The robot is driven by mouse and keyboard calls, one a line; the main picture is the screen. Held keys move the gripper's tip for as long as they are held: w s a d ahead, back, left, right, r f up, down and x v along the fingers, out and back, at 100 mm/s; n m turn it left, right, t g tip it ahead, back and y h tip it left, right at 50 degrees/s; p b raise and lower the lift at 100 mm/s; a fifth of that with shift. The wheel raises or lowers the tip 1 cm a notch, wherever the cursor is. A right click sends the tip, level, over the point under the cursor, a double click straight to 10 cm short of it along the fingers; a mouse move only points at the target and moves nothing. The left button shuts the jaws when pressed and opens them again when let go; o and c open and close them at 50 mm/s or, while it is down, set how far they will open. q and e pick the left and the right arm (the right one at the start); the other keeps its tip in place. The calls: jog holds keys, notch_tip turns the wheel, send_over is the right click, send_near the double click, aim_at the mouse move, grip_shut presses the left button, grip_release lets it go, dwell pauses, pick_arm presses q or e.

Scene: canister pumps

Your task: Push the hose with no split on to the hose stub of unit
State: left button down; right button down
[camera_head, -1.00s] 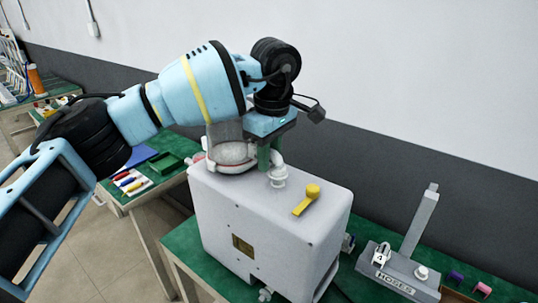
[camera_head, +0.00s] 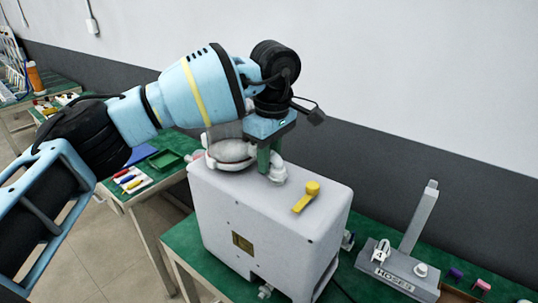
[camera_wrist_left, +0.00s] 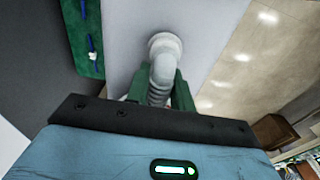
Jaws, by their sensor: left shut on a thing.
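The pump unit (camera_head: 270,215) is a pale grey box standing on a green-topped table. Its hose stub (camera_wrist_left: 165,42) shows as a white round collar on the unit's top in the left wrist view. My left gripper (camera_head: 269,160) is above the unit's top, its green fingers shut on a pale bent hose (camera_wrist_left: 163,70). The hose's lower end (camera_head: 279,174) is at the stub, in line with it and touching or nearly so; how far it is on I cannot tell. No split shows on the visible part. My right gripper is not in view.
A yellow lever (camera_head: 306,197) lies on the unit's top, right of the stub. A clear-walled canister (camera_head: 228,150) stands behind my gripper. A grey stand labelled HOSES (camera_head: 410,272) is at the right, with a white numbered hose piece (camera_head: 381,250) on it.

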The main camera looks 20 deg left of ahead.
pick_arm(q)
jog(key=shift+f, duration=0.6)
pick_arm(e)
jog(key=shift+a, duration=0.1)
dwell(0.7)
pick_arm(q)
jog(key=c, duration=1.1)
grip_release()
jog(key=r, duration=0.7)
jog(key=shift+s+d+b, duration=0.1)
jog(key=shift+d+b, duration=0.15)
jog(key=shift+b, duration=0.15)
jog(key=shift+r, duration=0.45)
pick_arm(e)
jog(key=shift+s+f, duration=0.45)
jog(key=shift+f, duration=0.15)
pick_arm(q)
jog(key=shift+f, duration=0.1)
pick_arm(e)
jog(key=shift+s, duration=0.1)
